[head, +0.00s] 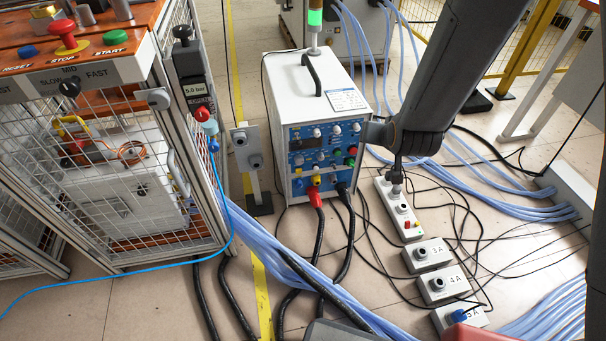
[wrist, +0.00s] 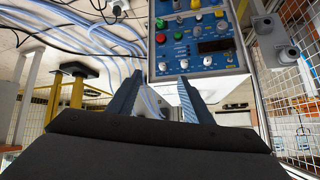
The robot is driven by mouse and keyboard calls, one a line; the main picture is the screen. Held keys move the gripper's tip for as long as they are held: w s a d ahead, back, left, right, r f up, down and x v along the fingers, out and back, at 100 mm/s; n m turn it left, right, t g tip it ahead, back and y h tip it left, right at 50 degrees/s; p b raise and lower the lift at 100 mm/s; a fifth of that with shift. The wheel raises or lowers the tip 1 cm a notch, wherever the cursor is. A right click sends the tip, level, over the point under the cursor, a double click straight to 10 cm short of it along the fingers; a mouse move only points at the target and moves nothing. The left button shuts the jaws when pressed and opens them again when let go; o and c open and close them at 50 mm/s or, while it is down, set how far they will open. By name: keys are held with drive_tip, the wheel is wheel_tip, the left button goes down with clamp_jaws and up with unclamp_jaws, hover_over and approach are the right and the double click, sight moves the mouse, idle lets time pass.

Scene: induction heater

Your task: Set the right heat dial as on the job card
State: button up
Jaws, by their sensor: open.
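The white heater box (head: 290,80) stands on the floor at the middle of the head view, its blue panel (head: 300,168) facing me. White dials run along the panel top; the rightmost dial (head: 357,127) is beside my arm. The panel is upside down in the wrist view, where this dial (wrist: 163,66) is near the finger tips. Dial marks are too small to read. A printed white card (head: 347,99) lies on the box top; its text is unreadable. My gripper (wrist: 160,78) is open and empty, with the box between and beyond its fingers. No contact with a dial shows.
Red and black cables plug into the panel's lower part. A caged bench (head: 120,190) stands at left, with a grey post box (head: 246,145) between. A power strip (head: 398,208) and several small numbered boxes lie at right. Blue hoses cross the floor.

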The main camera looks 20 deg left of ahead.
drive_tip(key=w+a+f+n+t+y+b, duration=0.1)
drive_tip(key=w+a+f+t+y+b, duration=0.25)
drive_tip(key=a+f+b, duration=1)
drive_tip(key=n+t+y+b, duration=0.1)
drive_tip(key=t+y+b, duration=0.25)
drive_tip(key=b, duration=0.25)
approach(300, 162)
drive_tip(key=w, duration=0.1)
drive_tip(key=shift+g, duration=0.4)
drive_tip(key=shift+r+b+x, duration=0.15)
drive_tip(key=shift+b+x, duration=0.7)
drive_tip(key=shift+x, duration=1.15)
drive_tip(key=shift+r+b+x, duration=0.2)
drive_tip(key=shift+b+x, duration=0.6)
drive_tip(key=shift+x, duration=1.2)
drive_tip(key=c, duration=1.1)
drive_tip(key=shift+o, duration=0.2)
